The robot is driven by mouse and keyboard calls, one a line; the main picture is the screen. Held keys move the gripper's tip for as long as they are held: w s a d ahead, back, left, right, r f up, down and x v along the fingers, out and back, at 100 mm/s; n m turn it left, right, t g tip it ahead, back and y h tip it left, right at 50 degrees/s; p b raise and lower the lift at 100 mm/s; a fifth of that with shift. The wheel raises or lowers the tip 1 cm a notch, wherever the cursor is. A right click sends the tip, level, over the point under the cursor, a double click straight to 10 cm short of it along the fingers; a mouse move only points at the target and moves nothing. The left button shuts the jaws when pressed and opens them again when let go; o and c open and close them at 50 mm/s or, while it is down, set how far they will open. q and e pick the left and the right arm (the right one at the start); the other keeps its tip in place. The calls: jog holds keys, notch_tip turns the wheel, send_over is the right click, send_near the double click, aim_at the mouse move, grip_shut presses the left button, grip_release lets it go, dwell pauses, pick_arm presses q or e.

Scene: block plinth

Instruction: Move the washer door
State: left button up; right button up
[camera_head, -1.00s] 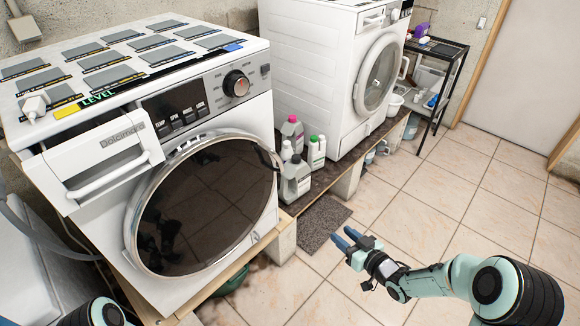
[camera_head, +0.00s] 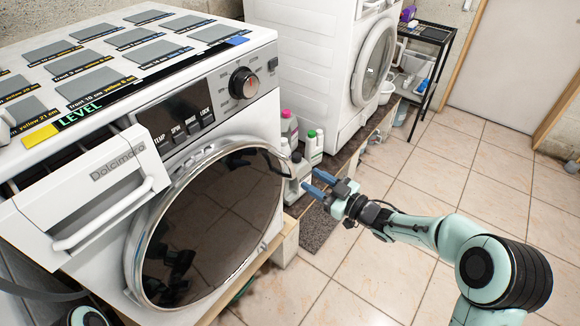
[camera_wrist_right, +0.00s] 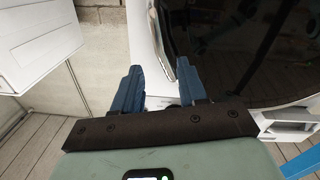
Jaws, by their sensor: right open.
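The washer door (camera_head: 215,225) is a round dark glass disc in a chrome rim on the front of the near white washer (camera_head: 262,112). It looks shut. Its handle (camera_head: 272,160) is on the rim's right side. My right gripper (camera_head: 317,184) is open and empty, just right of the handle, its blue fingers pointing left toward it. In the right wrist view, the gripper (camera_wrist_right: 158,85) shows two spread fingers, with the dark door (camera_wrist_right: 255,45) and its pale rim ahead and to the right. My left gripper is not in view.
Detergent bottles (camera_head: 290,130) stand behind the gripper, beside the near washer. A second white washer (camera_head: 318,65) and a black shelf (camera_head: 428,65) stand farther back. The detergent drawer (camera_head: 85,190) sticks out at left. Tiled floor (camera_head: 420,170) is free at right.

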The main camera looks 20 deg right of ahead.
aim_at(293, 169)
jog(key=x, duration=0.8)
jog(key=shift+w+a, duration=0.2)
jog(key=shift+w, duration=0.1)
grip_shut()
